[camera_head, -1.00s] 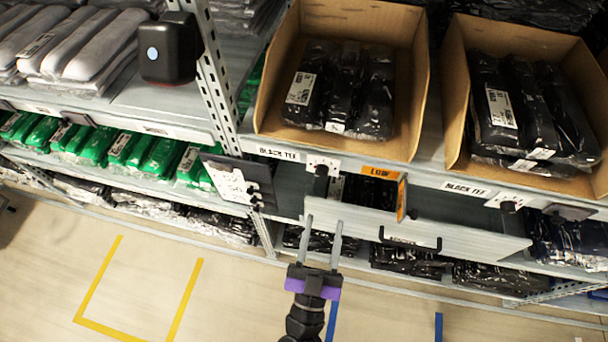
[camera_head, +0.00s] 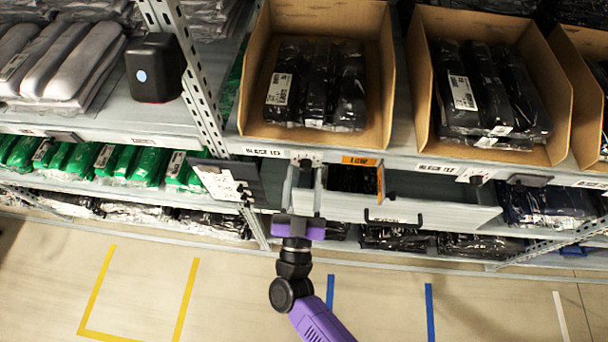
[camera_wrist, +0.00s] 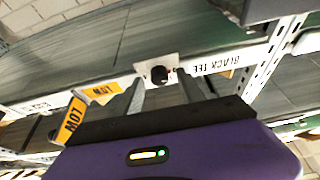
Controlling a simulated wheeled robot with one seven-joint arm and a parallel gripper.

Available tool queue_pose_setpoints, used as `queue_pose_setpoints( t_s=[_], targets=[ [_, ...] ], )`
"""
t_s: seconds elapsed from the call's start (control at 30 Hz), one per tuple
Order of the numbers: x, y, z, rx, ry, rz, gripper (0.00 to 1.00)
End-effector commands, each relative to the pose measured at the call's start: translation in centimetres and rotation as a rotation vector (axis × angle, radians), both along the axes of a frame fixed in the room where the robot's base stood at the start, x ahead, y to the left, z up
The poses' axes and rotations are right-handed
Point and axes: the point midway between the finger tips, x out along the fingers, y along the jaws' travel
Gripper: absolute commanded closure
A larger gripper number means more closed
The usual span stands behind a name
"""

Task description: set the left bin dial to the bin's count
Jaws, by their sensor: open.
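The left bin (camera_head: 383,100) is an open cardboard box on the shelf, with three black bagged packs (camera_head: 316,85) visible side by side. Its dial (camera_head: 305,159) is a small dark knob on a white plate on the shelf edge below, beside a BLACK TEE label (camera_head: 262,151). My gripper (camera_head: 304,175) is open and empty, with its fingertips just below the dial. In the wrist view the black knob (camera_wrist: 159,74) shows between and just beyond the fingertips (camera_wrist: 161,82). Contact cannot be told. The scale marks are too small to read.
An orange LOW flag (camera_head: 360,161) sticks out right of the dial; it shows close by in the wrist view (camera_wrist: 72,118). A pulled-out drawer (camera_head: 440,209) is below right. A clipboard-like panel (camera_head: 222,181) hangs left. A second cardboard bin (camera_head: 562,100) stands right.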

Motion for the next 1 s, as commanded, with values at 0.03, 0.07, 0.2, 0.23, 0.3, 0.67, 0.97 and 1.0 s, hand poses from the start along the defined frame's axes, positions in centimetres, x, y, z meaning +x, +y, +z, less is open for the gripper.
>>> queue_pose_setpoints(
  t_s=[0.03, 0.07, 0.2, 0.23, 0.3, 0.67, 0.97, 1.0],
  targets=[
    [0.04, -0.01, 0.01, 0.0, 0.0, 0.0, 0.54],
    [0.04, -0.01, 0.0, 0.0, 0.0, 0.0, 0.54],
    [0.04, -0.01, -0.01, 0.0, 0.0, 0.0, 0.54],
    [0.03, -0.01, 0.0, 0.0, 0.0, 0.0, 0.6],
    [0.02, -0.01, 0.01, 0.0, 0.0, 0.0, 0.74],
    [0.0, 0.01, -0.02, 0.006, -0.001, 0.0, 1.0],
    [0.0, 0.14, -0.26, 0.119, -0.006, 0.0, 1.0],
    [0.0, 0.2, -0.25, 0.145, -0.008, 0.002, 1.0]
  ],
)
